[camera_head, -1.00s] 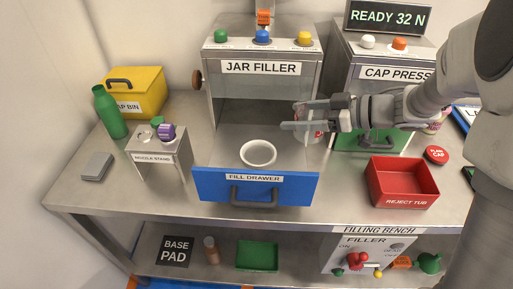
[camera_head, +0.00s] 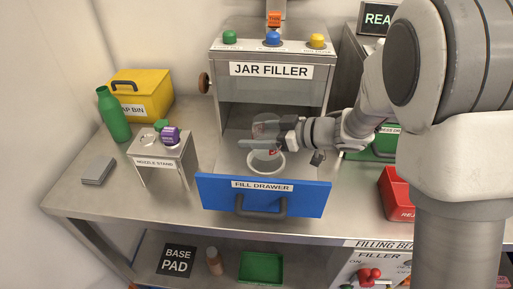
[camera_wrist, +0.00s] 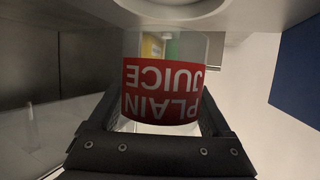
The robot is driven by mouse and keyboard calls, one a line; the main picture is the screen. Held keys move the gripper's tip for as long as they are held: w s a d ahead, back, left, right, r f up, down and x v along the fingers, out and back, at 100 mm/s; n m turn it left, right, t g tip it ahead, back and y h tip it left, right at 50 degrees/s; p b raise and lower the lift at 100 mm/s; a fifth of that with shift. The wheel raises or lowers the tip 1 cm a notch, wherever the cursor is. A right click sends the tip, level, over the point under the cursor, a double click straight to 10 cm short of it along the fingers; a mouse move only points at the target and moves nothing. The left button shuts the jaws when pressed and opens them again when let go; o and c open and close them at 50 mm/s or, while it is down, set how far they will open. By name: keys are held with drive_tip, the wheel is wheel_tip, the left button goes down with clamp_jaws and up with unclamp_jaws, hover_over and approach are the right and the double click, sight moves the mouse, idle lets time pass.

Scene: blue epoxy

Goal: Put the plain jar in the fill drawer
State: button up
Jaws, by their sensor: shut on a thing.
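The plain jar (camera_wrist: 163,82) is clear with a red band reading PLAIN JUICE, upside down in the wrist view. In the head view the jar (camera_head: 266,130) is over the open fill drawer, above the white ring (camera_head: 265,170) in it. My gripper (camera_head: 268,144) is shut on the jar and comes in from the right. The blue-fronted fill drawer (camera_head: 220,196) stands pulled out below the jar filler (camera_head: 262,95). I cannot tell whether the jar touches the ring or hangs above it.
The nozzle stand (camera_head: 160,150) with small caps on it is left of the drawer. The green bottle (camera_head: 113,118) and yellow bin (camera_head: 140,95) are further left. The red reject tub (camera_head: 395,190) is at the right, partly hidden by my arm.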

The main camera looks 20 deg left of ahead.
drive_tip(key=shift+f+b, duration=0.55)
drive_tip(key=shift+f, duration=1.4)
drive_tip(key=shift+f, duration=0.15)
drive_tip(key=o, duration=1.2)
drive_tip(key=shift+c, duration=0.2)
